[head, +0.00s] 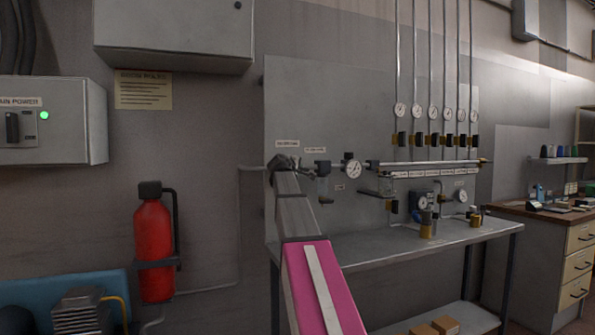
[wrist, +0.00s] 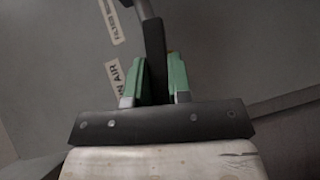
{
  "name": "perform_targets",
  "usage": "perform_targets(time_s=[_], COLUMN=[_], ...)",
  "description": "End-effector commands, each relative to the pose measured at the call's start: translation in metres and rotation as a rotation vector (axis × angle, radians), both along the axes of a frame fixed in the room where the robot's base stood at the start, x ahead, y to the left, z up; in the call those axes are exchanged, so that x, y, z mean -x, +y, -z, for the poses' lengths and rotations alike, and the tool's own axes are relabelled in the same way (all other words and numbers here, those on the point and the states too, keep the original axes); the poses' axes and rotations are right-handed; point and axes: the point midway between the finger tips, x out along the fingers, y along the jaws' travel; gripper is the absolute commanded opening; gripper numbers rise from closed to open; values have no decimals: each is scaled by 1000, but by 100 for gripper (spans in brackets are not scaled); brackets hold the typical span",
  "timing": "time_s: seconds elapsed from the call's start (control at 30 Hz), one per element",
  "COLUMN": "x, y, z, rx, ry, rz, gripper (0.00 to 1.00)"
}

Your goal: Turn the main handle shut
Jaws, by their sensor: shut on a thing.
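The main handle is a dark lever (wrist: 154,50) in the wrist view, running up from between my green fingertips. My gripper (wrist: 157,82) is shut on it, with one finger on each side. A partly covered label ending in "N AIR" (wrist: 134,77) is on the panel just left of the fingers. In the head view my gripper (head: 284,163) is at the left end of the pipe run on the grey panel. There it hides most of the handle, so I cannot tell its angle to the pipe.
The grey panel (head: 320,100) carries a pressure gauge (head: 353,169) and valves right of my gripper, with several gauges on vertical pipes. A metal bench (head: 400,250) stands below.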

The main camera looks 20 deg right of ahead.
Motion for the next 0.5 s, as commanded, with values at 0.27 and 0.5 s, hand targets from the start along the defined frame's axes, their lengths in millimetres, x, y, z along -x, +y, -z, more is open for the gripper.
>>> perform_targets(time_s=[0.27, 0.5], x=[-1, -1], y=[-1, -2], z=[-3, -4], rx=[-259, -488], ry=[8, 17], rz=[0, 1], gripper=[0, 0])
